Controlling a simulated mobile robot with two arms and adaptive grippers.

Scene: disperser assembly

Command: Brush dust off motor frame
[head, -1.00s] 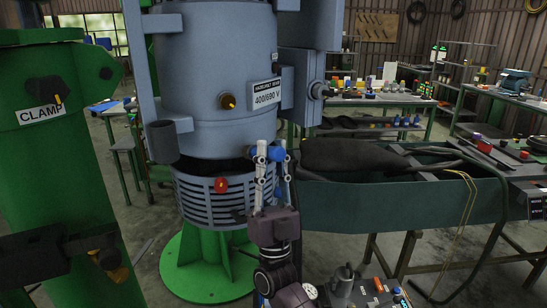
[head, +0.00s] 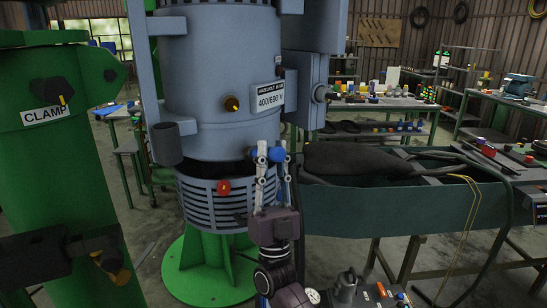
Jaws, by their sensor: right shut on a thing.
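The motor frame (head: 218,105) is a tall grey-blue cylinder with a "400/690 V" plate, standing upright over a slotted grey ring (head: 203,207) on a green pedestal (head: 200,270). My right gripper (head: 271,152) reaches up from the bottom, in front of the frame's lower right side. It is shut on a small blue thing (head: 276,154), mostly hidden between the fingers. I cannot make out bristles, dust, or whether it touches the frame. My left gripper is not in view.
A green clamp post (head: 75,150) fills the left. A dark green trough (head: 400,205) with a dark grey object (head: 350,158) in it stands to the right. A moka-pot-like item (head: 346,285) sits at the bottom. Workbenches are behind.

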